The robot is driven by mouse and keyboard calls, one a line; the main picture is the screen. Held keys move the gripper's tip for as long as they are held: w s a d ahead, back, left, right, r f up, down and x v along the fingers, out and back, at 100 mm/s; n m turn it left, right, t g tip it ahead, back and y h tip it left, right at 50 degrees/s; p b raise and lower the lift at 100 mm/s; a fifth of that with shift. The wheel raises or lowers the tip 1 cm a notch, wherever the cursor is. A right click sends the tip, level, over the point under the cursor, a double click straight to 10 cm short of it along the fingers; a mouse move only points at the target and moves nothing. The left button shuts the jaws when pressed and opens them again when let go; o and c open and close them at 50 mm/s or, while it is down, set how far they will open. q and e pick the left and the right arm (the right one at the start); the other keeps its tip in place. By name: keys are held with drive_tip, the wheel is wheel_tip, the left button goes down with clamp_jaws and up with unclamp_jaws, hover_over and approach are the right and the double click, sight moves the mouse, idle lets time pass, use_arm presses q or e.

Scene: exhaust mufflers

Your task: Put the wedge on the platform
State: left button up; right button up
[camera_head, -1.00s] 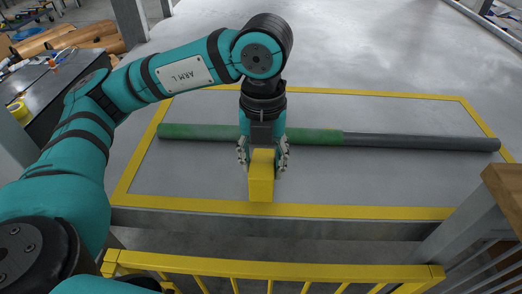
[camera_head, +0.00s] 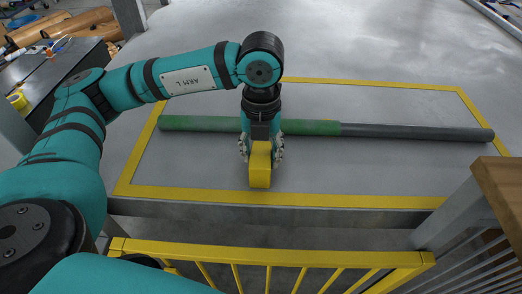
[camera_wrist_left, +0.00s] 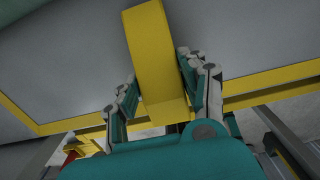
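The yellow wedge (camera_head: 260,172) is a block between the fingers of my left gripper (camera_head: 261,150), just inside the front yellow border of the grey platform (camera_head: 200,172). The wrist view shows the wedge (camera_wrist_left: 153,50) with a finger against each side, so my left gripper (camera_wrist_left: 160,90) looks shut on it. I cannot tell whether the wedge touches the platform or hangs just above it. The fingers hide part of its sides. My right gripper is not in view.
A long green and dark grey bar (camera_head: 390,132) lies across the platform behind the wedge. A yellow railing (camera_head: 300,256) runs in front. A wooden-topped stand (camera_head: 500,185) is at the right, and a dark table (camera_head: 55,75) at the left. The platform's front right is clear.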

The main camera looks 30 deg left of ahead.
sight(261, 152)
use_arm(q)
drive_tip(key=o, duration=0.4)
drive_tip(key=shift+r+p, duration=0.25)
drive_tip(key=shift+p, duration=0.05)
drive_tip(key=shift+w+r+b, duration=0.1)
drive_tip(key=shift+r+b, duration=0.15)
drive_tip(key=shift+b, duration=0.05)
drive_tip(key=shift+r+b, duration=0.85)
drive_tip(key=shift+r, duration=4.85)
